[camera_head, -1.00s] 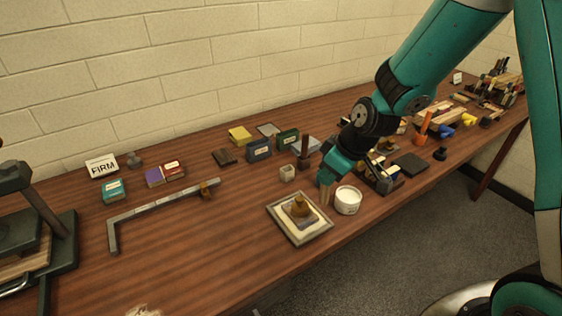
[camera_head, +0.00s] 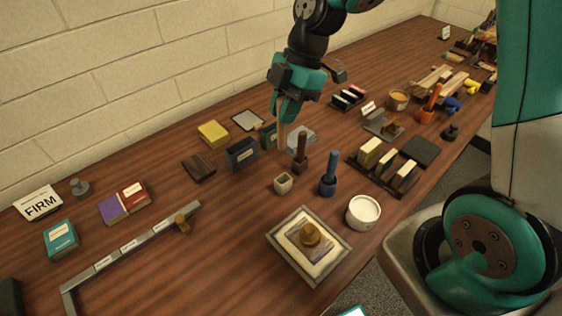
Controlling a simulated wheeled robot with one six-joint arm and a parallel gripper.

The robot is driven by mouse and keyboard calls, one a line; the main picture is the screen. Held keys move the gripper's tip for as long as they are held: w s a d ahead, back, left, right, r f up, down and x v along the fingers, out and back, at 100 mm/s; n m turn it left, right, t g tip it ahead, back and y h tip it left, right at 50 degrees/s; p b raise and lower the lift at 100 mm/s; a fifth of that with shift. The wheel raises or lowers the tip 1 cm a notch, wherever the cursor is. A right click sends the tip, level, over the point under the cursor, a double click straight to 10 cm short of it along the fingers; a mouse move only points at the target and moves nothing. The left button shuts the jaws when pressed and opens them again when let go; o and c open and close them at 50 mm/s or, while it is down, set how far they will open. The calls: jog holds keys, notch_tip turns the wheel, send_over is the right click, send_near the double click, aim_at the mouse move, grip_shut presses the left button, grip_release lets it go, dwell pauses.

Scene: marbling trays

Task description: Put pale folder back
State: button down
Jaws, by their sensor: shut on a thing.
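My gripper (camera_head: 282,116) is over the back part of the table, right of the dark blue box. It is shut on a narrow pale tan piece (camera_head: 282,138), which seems to be the pale folder and points downward. Its outline is small and blends with the fingers, so I cannot tell exactly where the fingers end. The gripper partly covers a dark green box (camera_head: 268,136) behind it. I cannot tell whether the piece's lower end touches the table.
Near the gripper are a dark blue box (camera_head: 242,153), a grey plate (camera_head: 301,137) and an upright brown-handled tool (camera_head: 301,150). A blue-handled tool (camera_head: 328,172), white tub (camera_head: 363,212) and framed tray (camera_head: 277,240) stand in front. Bare wood lies left of the tray.

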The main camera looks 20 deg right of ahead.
notch_tip(320, 180, down, 14)
jog(key=p, duration=0.2)
jog(key=shift+f, duration=0.25)
jog(key=shift+f, duration=0.2)
jog(key=c, duration=1.1)
grip_release()
jog(key=shift+o, duration=0.2)
jog(key=shift+r, duration=0.15)
